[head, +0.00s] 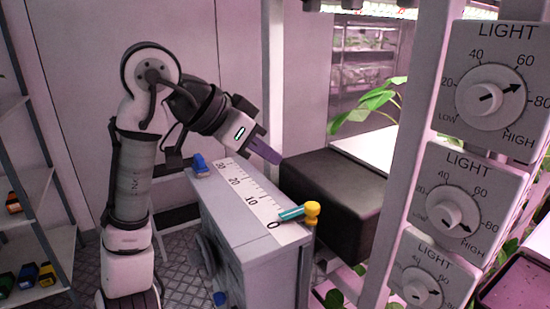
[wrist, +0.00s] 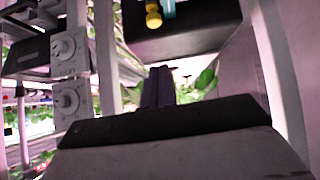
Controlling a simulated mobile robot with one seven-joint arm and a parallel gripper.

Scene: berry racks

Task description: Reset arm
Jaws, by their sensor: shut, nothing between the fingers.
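My gripper (head: 268,153) has dark purple fingers and is shut with nothing between them. In the head view it hangs in the air above the grey cabinet, tilted down to the right, near the black box. The shut fingers also show in the wrist view (wrist: 158,85). My arm is bent, with its elbow raised at the left. The gripper is apart from the yellow and teal tool (head: 312,212), which lies near the 0 end of the ruler (head: 240,185) on the cabinet.
Light dials (head: 491,92) are stacked on a white post at the right. The black box (head: 335,195) stands beside the cabinet (head: 255,252). A small blue object (head: 200,165) sits at the cabinet's far end. Shelves with colored items (head: 28,275) stand at the left. A leafy plant (head: 375,103) is behind.

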